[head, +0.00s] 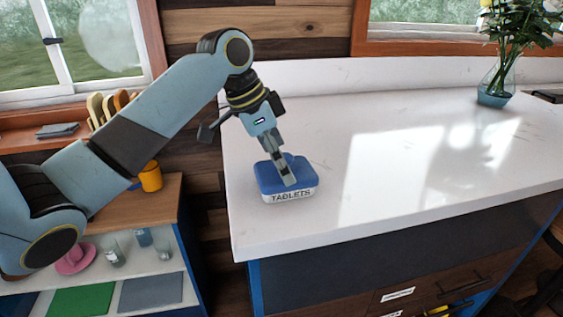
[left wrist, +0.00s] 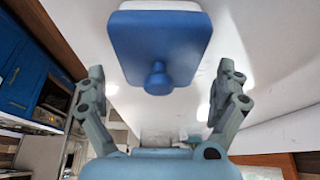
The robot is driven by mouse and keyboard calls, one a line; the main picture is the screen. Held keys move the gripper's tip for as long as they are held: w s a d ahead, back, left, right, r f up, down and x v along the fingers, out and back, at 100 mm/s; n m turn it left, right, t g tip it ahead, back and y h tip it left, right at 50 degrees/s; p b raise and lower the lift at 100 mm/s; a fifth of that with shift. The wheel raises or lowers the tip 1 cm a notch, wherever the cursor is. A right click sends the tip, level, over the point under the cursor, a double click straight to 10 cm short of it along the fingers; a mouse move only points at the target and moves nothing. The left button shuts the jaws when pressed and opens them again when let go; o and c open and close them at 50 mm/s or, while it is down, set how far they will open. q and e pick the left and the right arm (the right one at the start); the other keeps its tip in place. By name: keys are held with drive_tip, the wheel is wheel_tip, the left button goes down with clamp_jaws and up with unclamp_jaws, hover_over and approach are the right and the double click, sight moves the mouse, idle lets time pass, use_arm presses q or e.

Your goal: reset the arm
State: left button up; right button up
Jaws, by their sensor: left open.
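My left arm comes in from the left in the head view, and its gripper (head: 287,176) points down over a tablets box on the white counter (head: 400,180). The tablets box (head: 292,195) has a blue lid and a white body lettered "TABLETS", and stands near the counter's left end. In the left wrist view the left gripper (left wrist: 163,100) is open, its two fingers spread wide apart. The blue lid (left wrist: 160,45) with its round knob (left wrist: 158,78) shows between and beyond the fingertips, with no finger seen touching it. My right gripper is in neither view.
A glass vase (head: 496,85) with flowers stands at the counter's back right. The middle of the counter is clear. A low shelf at left holds a yellow mug (head: 150,176), a pink item (head: 75,259) and small glass jars. Windows and a wooden wall stand behind.

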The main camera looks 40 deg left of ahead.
use_arm(q)
drive_tip(key=v, duration=1)
drive_tip(key=shift+r, duration=0.35)
drive_tip(key=shift+s, duration=0.15)
